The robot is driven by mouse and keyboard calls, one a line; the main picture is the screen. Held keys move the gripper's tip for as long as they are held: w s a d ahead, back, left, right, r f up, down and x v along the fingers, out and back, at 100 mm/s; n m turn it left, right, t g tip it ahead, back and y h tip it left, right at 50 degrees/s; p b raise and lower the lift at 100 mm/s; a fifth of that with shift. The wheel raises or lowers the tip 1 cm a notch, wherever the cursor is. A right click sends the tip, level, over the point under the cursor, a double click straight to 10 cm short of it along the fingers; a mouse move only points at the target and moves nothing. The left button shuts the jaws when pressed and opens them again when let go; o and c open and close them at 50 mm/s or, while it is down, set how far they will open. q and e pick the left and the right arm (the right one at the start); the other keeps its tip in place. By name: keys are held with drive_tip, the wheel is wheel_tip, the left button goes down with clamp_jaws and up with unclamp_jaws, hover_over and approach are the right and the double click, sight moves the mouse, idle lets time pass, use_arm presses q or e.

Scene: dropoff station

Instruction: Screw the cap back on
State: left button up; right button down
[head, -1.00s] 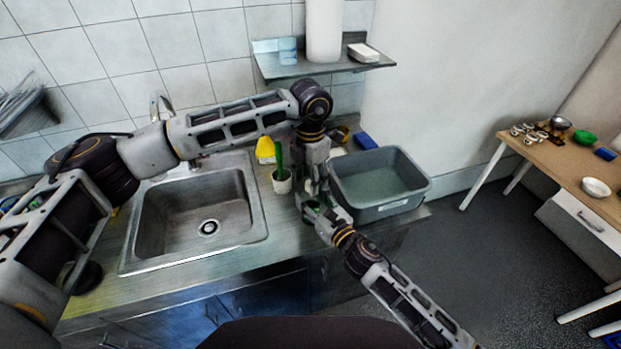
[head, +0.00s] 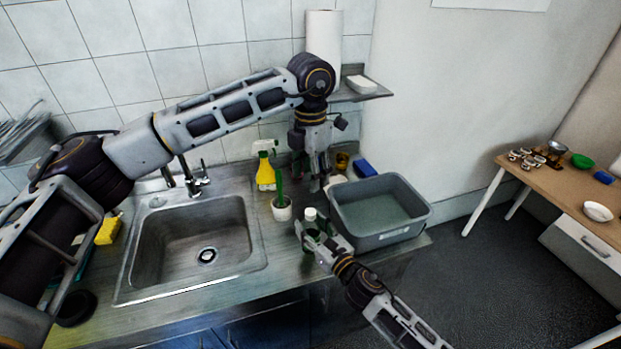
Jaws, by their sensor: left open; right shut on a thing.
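A dark green bottle (head: 310,227) stands near the counter's front edge, left of the grey tub. A white cap (head: 310,214) sits on its top; I cannot tell how tightly it is seated. My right gripper (head: 308,236) is shut around the bottle from the front right and hides much of its body. My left gripper (head: 318,180) points down, open, above and behind the bottle, apart from the cap. Its fingertips are small and hard to make out.
The grey tub (head: 378,233) stands close on the right. A potted cactus (head: 281,208), a yellow spray bottle (head: 265,172) and the sink (head: 199,243) are on the left. A blue sponge (head: 364,168) and an amber glass (head: 342,161) are behind. A shelf (head: 362,94) holds a paper roll (head: 322,48).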

drive_tip(key=c, duration=0.6)
unclamp_jaws()
drive_tip(key=shift+s+d, duration=0.1)
drive_tip(key=shift+s, duration=0.05)
drive_tip(key=v, duration=1.1)
drive_tip(key=shift+s, duration=0.3)
idle(0.4)
drive_tip(key=shift+d, duration=0.2)
idle(0.4)
